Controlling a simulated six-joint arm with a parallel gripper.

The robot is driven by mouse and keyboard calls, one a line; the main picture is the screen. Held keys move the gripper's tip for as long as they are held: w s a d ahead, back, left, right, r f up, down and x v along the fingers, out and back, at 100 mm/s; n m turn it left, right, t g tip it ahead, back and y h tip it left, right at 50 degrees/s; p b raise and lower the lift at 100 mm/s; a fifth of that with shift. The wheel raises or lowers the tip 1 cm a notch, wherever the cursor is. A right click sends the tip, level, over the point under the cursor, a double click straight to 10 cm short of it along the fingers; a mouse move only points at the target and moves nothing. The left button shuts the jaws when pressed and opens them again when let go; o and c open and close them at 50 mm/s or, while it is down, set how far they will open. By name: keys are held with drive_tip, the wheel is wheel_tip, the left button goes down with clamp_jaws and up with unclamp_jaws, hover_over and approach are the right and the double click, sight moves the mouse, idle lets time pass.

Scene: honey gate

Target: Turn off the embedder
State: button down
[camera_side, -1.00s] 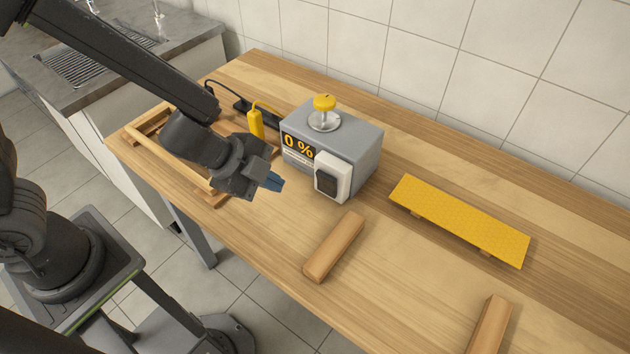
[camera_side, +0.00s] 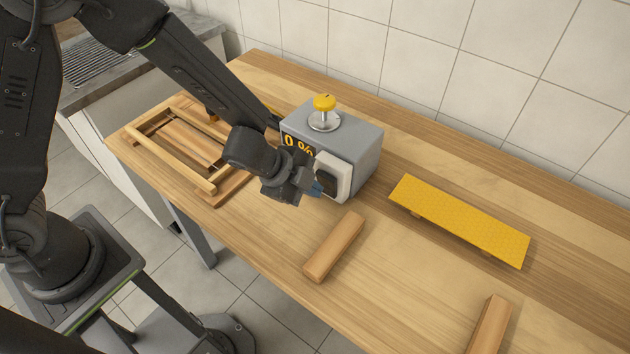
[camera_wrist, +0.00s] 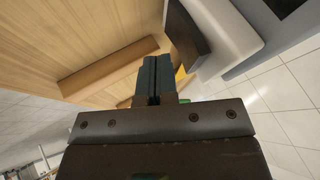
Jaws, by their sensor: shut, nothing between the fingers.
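The embedder (camera_side: 355,150) is a grey box on the wooden table, with a yellow knob (camera_side: 324,102) on top. Its front has a display (camera_side: 297,144) reading 0 %, partly hidden by my gripper. A white switch housing (camera_side: 346,176) with a dark rocker (camera_side: 327,182) is on the front. My gripper (camera_side: 317,188) is shut and empty, its blue fingertips at the rocker's left edge; I cannot tell whether they touch it. In the wrist view the shut fingers (camera_wrist: 154,75) are beside the dark rocker (camera_wrist: 186,38) and white housing (camera_wrist: 226,28).
A wooden bar (camera_side: 334,247) lies in front of the embedder, and another bar (camera_side: 490,325) lies at the lower right. A yellow honeycomb panel (camera_side: 462,220) rests to the right. A wooden frame (camera_side: 165,160) lies at the left. Tiled wall stands behind.

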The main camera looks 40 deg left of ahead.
drive_tip(key=shift+w+r, duration=0.1)
drive_tip(key=shift+w, duration=0.6)
drive_tip(key=shift+w, duration=0.1)
drive_tip(key=shift+w+r, duration=0.1)
drive_tip(key=shift+w, duration=0.1)
drive_tip(key=shift+r, duration=0.1)
drive_tip(key=shift+r, duration=0.7)
drive_tip(key=s+d+v, duration=0.1)
drive_tip(key=v, duration=1.1)
idle(1.0)
